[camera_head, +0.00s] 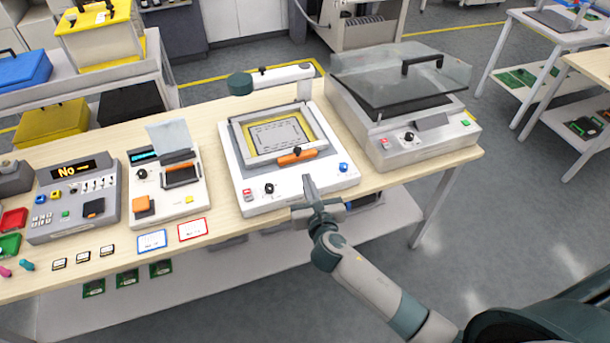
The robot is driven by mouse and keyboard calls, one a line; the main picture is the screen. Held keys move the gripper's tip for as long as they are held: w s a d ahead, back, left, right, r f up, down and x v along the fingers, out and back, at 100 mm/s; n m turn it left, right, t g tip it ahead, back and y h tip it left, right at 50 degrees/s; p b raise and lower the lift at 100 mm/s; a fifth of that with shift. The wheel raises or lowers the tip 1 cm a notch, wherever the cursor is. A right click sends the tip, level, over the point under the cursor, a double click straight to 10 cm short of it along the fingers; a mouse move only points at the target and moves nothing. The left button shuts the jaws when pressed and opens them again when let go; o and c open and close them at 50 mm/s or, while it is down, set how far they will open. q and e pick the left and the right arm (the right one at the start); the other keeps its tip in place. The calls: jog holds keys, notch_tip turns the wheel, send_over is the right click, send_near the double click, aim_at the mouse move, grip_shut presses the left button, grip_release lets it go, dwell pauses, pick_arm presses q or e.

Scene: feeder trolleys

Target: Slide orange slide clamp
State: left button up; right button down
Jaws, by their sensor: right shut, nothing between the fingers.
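The orange slide clamp (297,156) lies across the front edge of the grey frame (238,133) on the white machine (240,194) in the middle of the table. A small dark knob shows on the clamp. My right gripper (308,180) is shut and empty. Its fingertips point at the machine's front part, just below the clamp in the picture. They look apart from the clamp. The machine's black knob (269,188), red switch (247,194) and blue button (344,167) are near the gripper. My left gripper is not in view.
A machine with a clear lid (400,75) stands close on the right. A smaller white device (170,200) and a grey device reading "No" (75,205) stand to the left. A white arm (275,75) overhangs the machine's back. The floor at right is open.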

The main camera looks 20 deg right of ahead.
jog(key=shift+v, duration=1.4)
